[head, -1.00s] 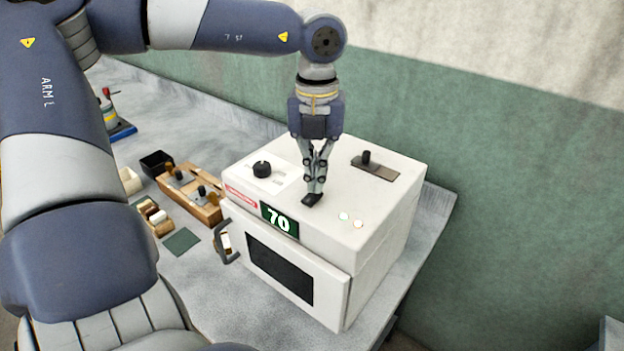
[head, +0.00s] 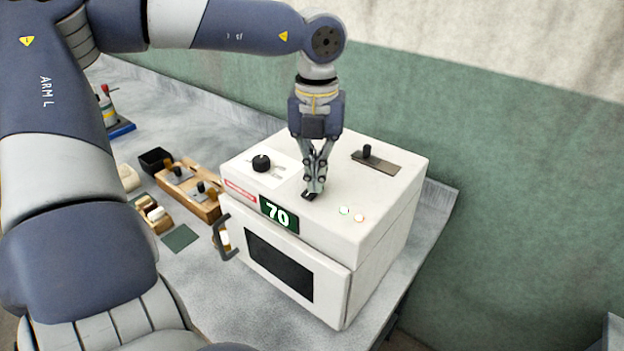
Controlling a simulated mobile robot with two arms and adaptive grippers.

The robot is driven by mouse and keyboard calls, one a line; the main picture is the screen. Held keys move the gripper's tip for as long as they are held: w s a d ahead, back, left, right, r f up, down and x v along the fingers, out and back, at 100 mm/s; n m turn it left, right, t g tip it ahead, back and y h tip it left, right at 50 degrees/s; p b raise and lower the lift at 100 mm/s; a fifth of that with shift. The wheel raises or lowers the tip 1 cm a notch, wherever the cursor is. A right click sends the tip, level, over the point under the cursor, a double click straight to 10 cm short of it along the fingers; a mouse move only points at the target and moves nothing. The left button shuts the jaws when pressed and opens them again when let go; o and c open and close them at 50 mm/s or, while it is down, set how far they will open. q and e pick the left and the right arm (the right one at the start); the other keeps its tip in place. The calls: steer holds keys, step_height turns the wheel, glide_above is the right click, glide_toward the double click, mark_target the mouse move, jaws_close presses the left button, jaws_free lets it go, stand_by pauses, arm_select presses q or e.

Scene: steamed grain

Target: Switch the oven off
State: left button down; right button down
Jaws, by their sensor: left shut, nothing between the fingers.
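The white oven (head: 378,230) stands on the counter with its door shut. A green display (head: 279,213) on its front edge reads 70. A small black switch (head: 308,197) sits on top of the oven. My left gripper (head: 314,187) points straight down with its fingers shut and empty. Its tips are at the switch and partly cover it; I cannot tell whether they press it. A black knob (head: 261,163) is left of the gripper, and a slider lever (head: 367,152) is to the right. Two small pale lamps (head: 344,210) are near the right front edge. My right gripper is out of view.
Left of the oven are a wooden block with levers (head: 196,199), a black box (head: 155,160), a small wooden rack (head: 152,213) and a dark green pad (head: 180,238). The oven's door handle (head: 221,240) juts out at the left. A green and white wall rises behind.

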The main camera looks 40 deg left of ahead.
arm_select(q)
steer(key=shift+f+b, duration=0.3)
steer(key=shift+f, duration=0.1)
steer(key=shift+r, duration=0.15)
steer(key=shift+w+r+p, duration=0.1)
steer(key=shift+r+p, duration=0.35)
steer(key=shift+r, duration=0.2)
step_height(320, 180, up, 2)
steer(key=shift+r+p, duration=0.1)
steer(key=shift+p, duration=0.45)
steer(key=shift+r+p, duration=0.85)
steer(key=shift+r, duration=0.75)
